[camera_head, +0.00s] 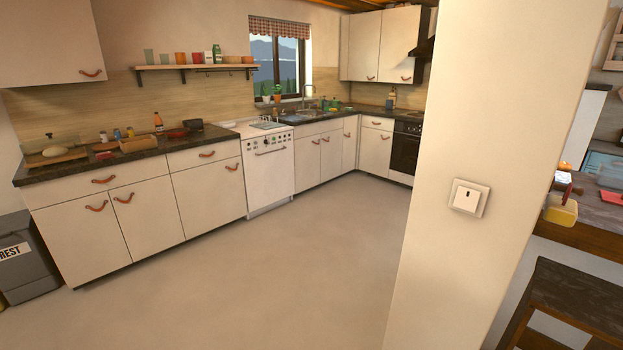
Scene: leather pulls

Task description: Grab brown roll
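I cannot pick out a brown roll for certain at this distance. On the left counter (90,163) a pale rounded lump (54,150), perhaps bread or dough, lies on a brown board (62,159). A tan-brown oblong thing (138,143) lies farther right on the same counter; whether it is a roll or a box is too small to tell. Neither of my grippers shows in the head view.
A wall (500,130) with a light switch (468,197) stands close on the right. The grey floor (290,265) ahead is clear. A grey bin (28,265) stands at the left edge. A dark stool (570,300) and a table (595,212) are right of the wall.

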